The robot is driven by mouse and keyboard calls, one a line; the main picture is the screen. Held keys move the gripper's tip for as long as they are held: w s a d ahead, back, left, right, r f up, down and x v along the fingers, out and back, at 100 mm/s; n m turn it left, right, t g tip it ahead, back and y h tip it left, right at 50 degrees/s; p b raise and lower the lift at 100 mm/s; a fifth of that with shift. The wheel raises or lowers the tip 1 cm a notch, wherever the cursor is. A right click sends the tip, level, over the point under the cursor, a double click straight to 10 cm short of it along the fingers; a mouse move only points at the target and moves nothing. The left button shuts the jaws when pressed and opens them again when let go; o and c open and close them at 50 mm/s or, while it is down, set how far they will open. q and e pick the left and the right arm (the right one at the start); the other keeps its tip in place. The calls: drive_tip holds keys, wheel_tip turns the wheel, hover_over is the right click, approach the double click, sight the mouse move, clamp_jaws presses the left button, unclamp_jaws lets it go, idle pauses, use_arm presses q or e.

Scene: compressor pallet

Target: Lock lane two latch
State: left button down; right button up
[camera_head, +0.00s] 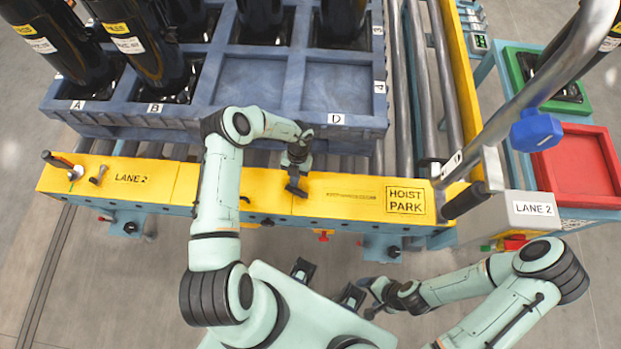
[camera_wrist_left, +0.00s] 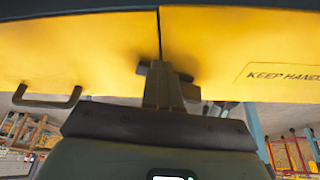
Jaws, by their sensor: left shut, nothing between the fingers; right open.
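A yellow beam labelled LANE 2 (camera_head: 131,179) runs across the front of the pallet in the head view. At its left end are a silver knob with a black-tipped lever (camera_head: 66,166) and a small lever (camera_head: 98,175); I cannot tell which is the latch. My left gripper (camera_head: 296,187) is shut and empty at the beam's middle, well right of these levers. In the left wrist view its fingers (camera_wrist_left: 162,88) are in front of a seam in the yellow panel; contact is unclear. My right gripper (camera_head: 370,298) is open, low in front of the beam.
The blue pallet (camera_head: 265,84) behind the beam holds several dark cylinders (camera_head: 145,45). A hoist rail with a blue block (camera_head: 536,130) slopes at the right. A grey LANE 2 box (camera_head: 533,209) and red tray (camera_head: 580,165) are beside it. A dark handle (camera_wrist_left: 47,101) is under the panel.

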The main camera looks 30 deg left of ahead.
use_arm(q)
drive_tip(key=shift+s+n, duration=0.15)
drive_tip(key=shift+n, duration=0.35)
use_arm(e)
drive_tip(key=shift+w+r, duration=0.25)
drive_tip(key=shift+r, duration=0.2)
use_arm(q)
drive_tip(key=shift+s+a+n+h+p, duration=0.1)
drive_tip(key=shift+s+n+h+p, duration=0.1)
drive_tip(key=shift+n+h+p, duration=0.3)
use_arm(e)
drive_tip(key=shift+w+r, duration=0.25)
drive_tip(key=shift+r, duration=0.15)
use_arm(q)
drive_tip(key=shift+s+a+p, duration=0.15)
drive_tip(key=shift+s+p, duration=0.15)
drive_tip(key=shift+p, duration=0.35)
use_arm(e)
drive_tip(key=shift+w+r, duration=0.4)
drive_tip(key=shift+r, duration=0.3)
use_arm(q)
wheel_tip(320, 180, up, 20)
drive_tip(key=p, duration=0.2)
use_arm(e)
drive_tip(key=w+r, duration=0.2)
drive_tip(key=shift+w+r, duration=0.15)
drive_tip(key=shift+r, duration=0.25)
